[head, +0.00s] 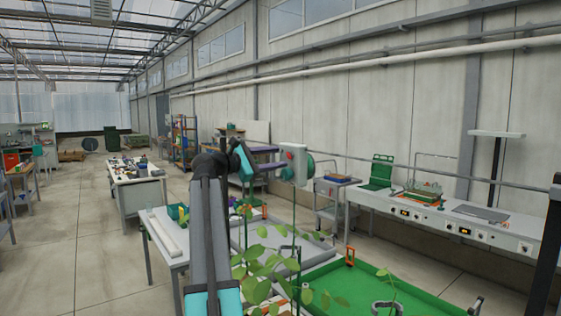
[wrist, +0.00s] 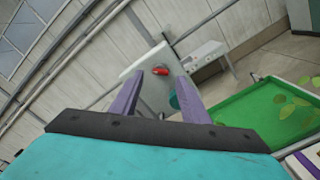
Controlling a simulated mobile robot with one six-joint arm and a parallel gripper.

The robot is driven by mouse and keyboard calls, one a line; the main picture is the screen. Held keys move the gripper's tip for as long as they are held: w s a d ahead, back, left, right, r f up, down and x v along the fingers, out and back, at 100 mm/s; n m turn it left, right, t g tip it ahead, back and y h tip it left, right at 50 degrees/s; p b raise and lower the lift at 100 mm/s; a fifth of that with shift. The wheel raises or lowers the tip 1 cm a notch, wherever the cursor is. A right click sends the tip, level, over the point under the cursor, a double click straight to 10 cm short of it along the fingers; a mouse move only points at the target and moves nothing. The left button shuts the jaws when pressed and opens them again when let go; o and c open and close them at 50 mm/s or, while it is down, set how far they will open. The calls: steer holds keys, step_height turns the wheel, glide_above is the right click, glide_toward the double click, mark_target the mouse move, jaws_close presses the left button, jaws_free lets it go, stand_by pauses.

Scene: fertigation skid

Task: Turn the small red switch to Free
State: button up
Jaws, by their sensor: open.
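The small red switch (wrist: 160,71) sits on the face of a pale grey box (wrist: 152,92). In the wrist view it shows beyond my fingertips and between them. In the head view the box (head: 298,176) stands upright at mid-picture, with the red switch (head: 289,155) as a small spot on its left part. My gripper (head: 280,157) is open, its purple fingers pointing at the box from the left. In the wrist view my gripper (wrist: 161,77) shows nothing between its fingers but the view of the box. Any lettering around the switch is too small to read.
A green tray (head: 375,285) is at lower right. A long bench (head: 450,215) lines the wall. Open floor (head: 85,240) lies left.

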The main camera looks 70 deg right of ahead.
steer(key=b+v, duration=0.3)
steer(key=v, duration=0.8)
steer(key=shift+s, duration=0.15)
steer(key=shift+f, duration=0.1)
